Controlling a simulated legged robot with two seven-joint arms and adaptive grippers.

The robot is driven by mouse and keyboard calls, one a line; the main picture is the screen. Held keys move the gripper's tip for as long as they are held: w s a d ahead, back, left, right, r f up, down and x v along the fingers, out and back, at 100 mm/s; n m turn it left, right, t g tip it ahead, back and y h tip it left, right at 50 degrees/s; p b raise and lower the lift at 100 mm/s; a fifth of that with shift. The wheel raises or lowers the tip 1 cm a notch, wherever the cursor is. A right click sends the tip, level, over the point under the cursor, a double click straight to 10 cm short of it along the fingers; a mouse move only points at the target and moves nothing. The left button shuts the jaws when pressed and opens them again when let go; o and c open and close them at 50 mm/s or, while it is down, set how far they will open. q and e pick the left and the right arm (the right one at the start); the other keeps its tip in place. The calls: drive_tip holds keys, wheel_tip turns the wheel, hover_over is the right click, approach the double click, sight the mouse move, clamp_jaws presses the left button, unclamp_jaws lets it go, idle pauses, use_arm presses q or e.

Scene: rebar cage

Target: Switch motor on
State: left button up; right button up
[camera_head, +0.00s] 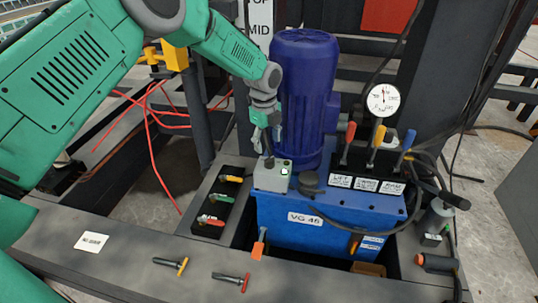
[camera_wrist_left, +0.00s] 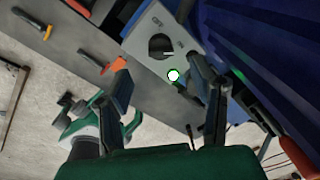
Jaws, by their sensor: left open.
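The dark blue motor (camera_head: 304,95) stands upright on the blue power unit (camera_head: 330,222). A grey switch box (camera_head: 272,174) sits at the unit's near left corner, with a small green-lit spot on top. In the left wrist view the switch box (camera_wrist_left: 150,30) shows a dark round knob (camera_wrist_left: 160,46) between printed marks, and a bright white-green light (camera_wrist_left: 173,75). My left gripper (camera_head: 267,150) points down just above the box. Its open fingers (camera_wrist_left: 158,80) show on both sides of the box's lower part; contact with the knob cannot be told.
Red, yellow and blue levers (camera_head: 377,140) and a round gauge (camera_head: 383,100) stand right of the motor. A black tray (camera_head: 218,200) with coloured-handled tools is left of the box. An orange-handled tool (camera_head: 259,244) and loose tools (camera_head: 231,278) lie near the front beam.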

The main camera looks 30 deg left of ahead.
use_arm(q)
drive_tip(key=shift+s+a+r, duration=0.1)
drive_tip(key=shift+s+r, duration=0.05)
drive_tip(key=shift+r, duration=1.8)
